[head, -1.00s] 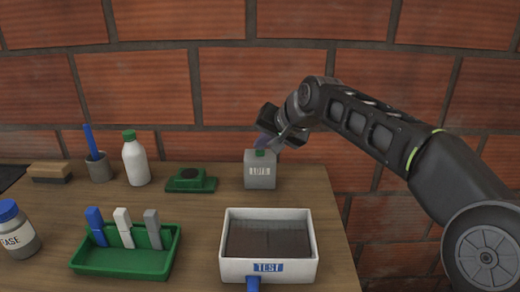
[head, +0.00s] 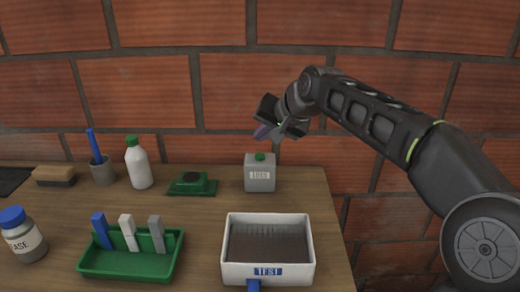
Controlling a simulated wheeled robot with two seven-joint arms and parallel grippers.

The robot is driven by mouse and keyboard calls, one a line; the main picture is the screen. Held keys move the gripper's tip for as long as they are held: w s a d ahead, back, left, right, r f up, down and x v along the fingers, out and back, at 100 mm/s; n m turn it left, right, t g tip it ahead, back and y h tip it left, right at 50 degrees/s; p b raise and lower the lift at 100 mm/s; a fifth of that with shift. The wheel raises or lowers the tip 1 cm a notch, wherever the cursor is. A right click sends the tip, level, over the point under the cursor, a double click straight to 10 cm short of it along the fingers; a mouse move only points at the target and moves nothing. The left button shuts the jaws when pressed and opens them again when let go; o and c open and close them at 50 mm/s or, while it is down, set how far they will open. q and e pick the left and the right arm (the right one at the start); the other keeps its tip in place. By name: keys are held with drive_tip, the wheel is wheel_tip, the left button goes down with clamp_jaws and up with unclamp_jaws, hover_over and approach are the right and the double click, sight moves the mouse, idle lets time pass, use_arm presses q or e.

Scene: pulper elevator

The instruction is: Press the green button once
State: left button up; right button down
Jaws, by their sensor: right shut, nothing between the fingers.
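The green button (head: 260,157) sits on top of a small grey box (head: 260,178) with a white label, near the back right of the wooden table. My right gripper (head: 262,134) is shut and empty, just above the green button, with a visible gap between its fingertips and the button. Its arm comes in from the right. My left gripper is not in view.
A white tray (head: 308,262) labelled TEST stands in front of the box. A brick wall (head: 150,95) rises behind.

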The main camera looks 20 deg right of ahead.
drive_tip(key=shift+r+p, duration=0.9)
drive_tip(key=shift+r, duration=0.5)
